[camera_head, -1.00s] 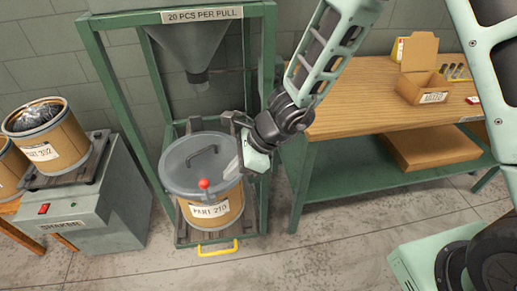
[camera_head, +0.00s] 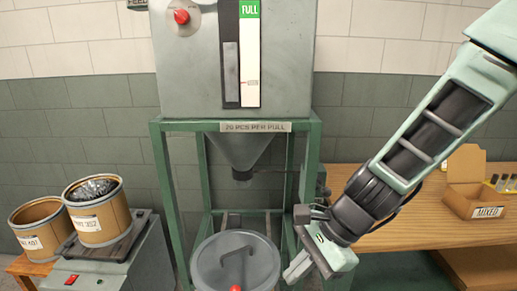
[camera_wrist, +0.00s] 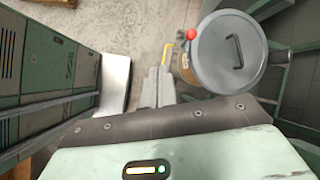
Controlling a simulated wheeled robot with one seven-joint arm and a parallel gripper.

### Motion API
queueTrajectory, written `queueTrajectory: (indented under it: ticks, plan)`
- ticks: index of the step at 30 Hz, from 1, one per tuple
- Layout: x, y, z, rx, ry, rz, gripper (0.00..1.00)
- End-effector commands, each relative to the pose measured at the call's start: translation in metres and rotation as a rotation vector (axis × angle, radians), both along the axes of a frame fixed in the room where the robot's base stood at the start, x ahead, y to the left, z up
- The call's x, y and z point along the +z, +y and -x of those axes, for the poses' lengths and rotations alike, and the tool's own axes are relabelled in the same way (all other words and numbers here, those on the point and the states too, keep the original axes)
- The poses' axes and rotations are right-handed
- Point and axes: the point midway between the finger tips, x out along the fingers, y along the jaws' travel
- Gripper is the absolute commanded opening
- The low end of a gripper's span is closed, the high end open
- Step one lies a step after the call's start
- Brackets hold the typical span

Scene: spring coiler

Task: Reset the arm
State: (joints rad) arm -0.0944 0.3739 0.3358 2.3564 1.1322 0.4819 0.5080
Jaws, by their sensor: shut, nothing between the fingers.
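My gripper (camera_head: 297,270) is at the end of my arm, in front of the right post of the green stand in the head view. Its fingers are together and hold nothing. In the wrist view the closed fingers (camera_wrist: 158,88) point toward the concrete floor. A drum with a grey lid (camera_head: 236,265) stands under the hopper, just left of my gripper in the head view; its lower part is cut off. In the wrist view the lidded drum (camera_wrist: 228,52) is to the right of the fingers, with a red knob at its rim.
The hopper machine (camera_head: 240,150) has a gauge marked FULL. Two part drums stand at left, one (camera_head: 98,212) on the shaker (camera_head: 110,262). A wooden bench (camera_head: 425,228) at right bears a cardboard box marked MIXED (camera_head: 478,195). A yellow handle (camera_wrist: 167,53) shows beside the fingers.

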Motion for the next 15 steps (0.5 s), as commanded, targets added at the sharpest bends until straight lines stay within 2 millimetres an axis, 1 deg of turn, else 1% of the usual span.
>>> queueTrajectory:
  ticks: [1,2,3,5,6,9,10,12,15]
  plan:
    - [0.012,0.004,0.022,0.177,-0.078,0.024,0.0]
    - [0.017,0.004,0.035,0.295,-0.126,0.041,0.0]
    - [0.023,0.003,0.052,0.456,-0.191,0.065,0.0]
    - [0.031,-0.003,0.077,0.694,-0.281,0.104,0.0]
    - [0.035,-0.009,0.091,0.847,-0.338,0.132,0.0]
    - [0.044,-0.026,0.117,1.195,-0.456,0.201,0.0]
    - [0.046,-0.031,0.123,1.285,-0.483,0.223,0.0]
    - [0.05,-0.042,0.133,1.465,-0.538,0.266,0.0]
    - [0.055,-0.054,0.14,1.643,-0.583,0.313,0.0]
